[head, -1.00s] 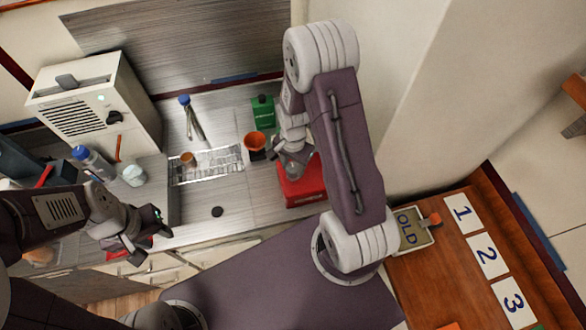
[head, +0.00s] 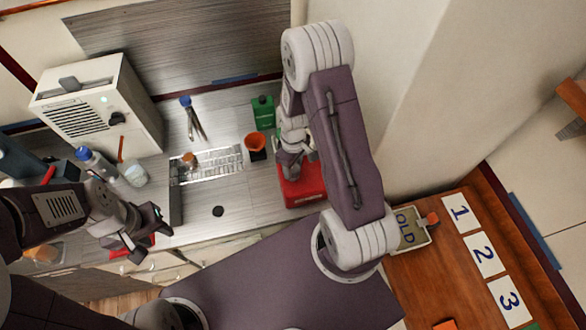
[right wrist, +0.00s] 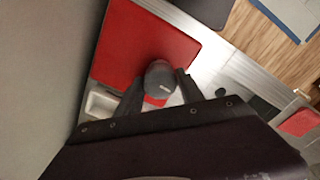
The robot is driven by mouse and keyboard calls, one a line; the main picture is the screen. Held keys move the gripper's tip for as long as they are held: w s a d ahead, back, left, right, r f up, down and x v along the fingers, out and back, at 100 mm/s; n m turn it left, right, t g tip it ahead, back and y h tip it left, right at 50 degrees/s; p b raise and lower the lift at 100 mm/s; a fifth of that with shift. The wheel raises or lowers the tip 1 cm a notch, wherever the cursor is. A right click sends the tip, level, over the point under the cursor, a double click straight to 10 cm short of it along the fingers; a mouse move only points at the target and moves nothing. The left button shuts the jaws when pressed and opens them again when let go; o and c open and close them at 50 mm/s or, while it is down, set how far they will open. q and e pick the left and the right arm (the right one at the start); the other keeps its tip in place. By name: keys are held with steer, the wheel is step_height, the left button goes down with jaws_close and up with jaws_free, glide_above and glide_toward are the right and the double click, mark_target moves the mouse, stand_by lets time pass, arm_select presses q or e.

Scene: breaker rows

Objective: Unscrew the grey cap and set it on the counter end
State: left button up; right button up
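The red can (head: 302,188) stands on the metal counter (head: 240,200), below my right gripper. Its grey cap (right wrist: 160,78) shows in the right wrist view as a rounded knob at the can's (right wrist: 140,45) edge. In the head view the cap is hidden or not distinct from the gripper. My right gripper (head: 293,163) reaches down at the can. In the right wrist view its fingertips (right wrist: 161,86) lie on either side of the cap, very close; I cannot tell whether they press on it. My left gripper (head: 154,240) is open and empty near the counter's front edge.
A green bottle (head: 263,113) and an orange funnel-like cup (head: 255,142) stand close to the red can. A dark disc (head: 218,211) lies on the counter, with bare metal around it. A wooden surface (head: 462,270) with numbered cards (head: 485,256) is at the right.

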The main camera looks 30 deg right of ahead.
steer(key=shift+o, duration=0.8)
steer(key=m, duration=0.3)
steer(key=shift+m, duration=0.4)
steer(key=m, duration=0.4)
steer(key=shift+p, duration=0.4)
steer(key=m, duration=0.4)
steer(key=shift+m, duration=0.4)
steer(key=m, duration=0.5)
steer(key=shift+m, duration=0.4)
steer(key=shift+p, duration=0.3)
